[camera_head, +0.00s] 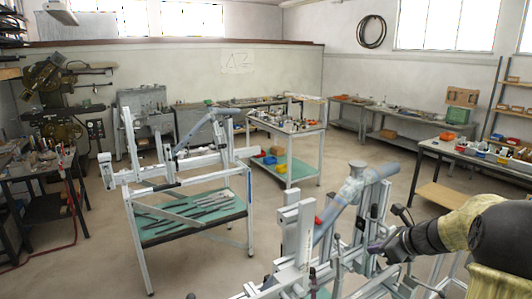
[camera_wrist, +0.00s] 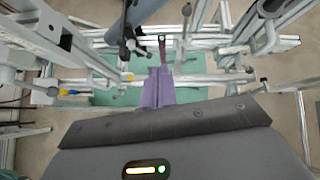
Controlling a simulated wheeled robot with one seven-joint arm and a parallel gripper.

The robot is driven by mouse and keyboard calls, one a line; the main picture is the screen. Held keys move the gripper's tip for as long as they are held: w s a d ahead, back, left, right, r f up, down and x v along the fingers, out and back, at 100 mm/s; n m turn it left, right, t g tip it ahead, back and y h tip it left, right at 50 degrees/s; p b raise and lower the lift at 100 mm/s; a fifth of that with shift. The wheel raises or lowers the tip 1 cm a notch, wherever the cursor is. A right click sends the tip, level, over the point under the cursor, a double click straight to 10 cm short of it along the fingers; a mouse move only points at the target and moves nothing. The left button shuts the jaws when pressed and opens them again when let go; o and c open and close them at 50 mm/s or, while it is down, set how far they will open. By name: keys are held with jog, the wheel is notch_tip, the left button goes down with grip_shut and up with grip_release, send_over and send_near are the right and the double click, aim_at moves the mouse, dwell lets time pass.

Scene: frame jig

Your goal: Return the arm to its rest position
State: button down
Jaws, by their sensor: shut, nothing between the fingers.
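My gripper (camera_head: 374,249) is at the lower right of the head view, beside the near frame jig (camera_head: 292,235). My arm reaches in from the right edge, bent, with a tan sleeve behind the gripper. In the wrist view my gripper (camera_wrist: 159,72) shows as narrow purple-grey fingers, shut together with nothing between them. The near jig carries a slanted blue-grey tube (camera_head: 327,222). This tube also shows at the top of the wrist view (camera_wrist: 143,14). The gripper is close to the jig's posts and clamps; whether it touches any of them I cannot tell.
A second frame jig (camera_head: 190,182) with a green lower shelf stands at centre left. A trolley (camera_head: 297,130) with coloured bins is behind it. Workbenches line the walls, one at right (camera_head: 470,158). Bare floor (camera_head: 352,148) lies between the trolley and the right bench.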

jog(key=s+a+f+n+g+h+b, duration=0.1)
jog(key=s+a+f+n, duration=0.3)
jog(key=s+n, duration=0.4)
jog(key=s+a+f+n+g+h+b, duration=0.2)
jog(key=s+a+f+n, duration=0.2)
jog(key=s+a+n, duration=0.2)
jog(key=s+a+f+n+g+h+b, duration=0.2)
jog(key=s+a+f+n, duration=0.2)
jog(key=s+n, duration=0.6)
jog(key=a+n, duration=0.1)
jog(key=n, duration=0.2)
jog(key=shift+s+f, duration=0.15)
jog(key=shift+s, duration=0.05)
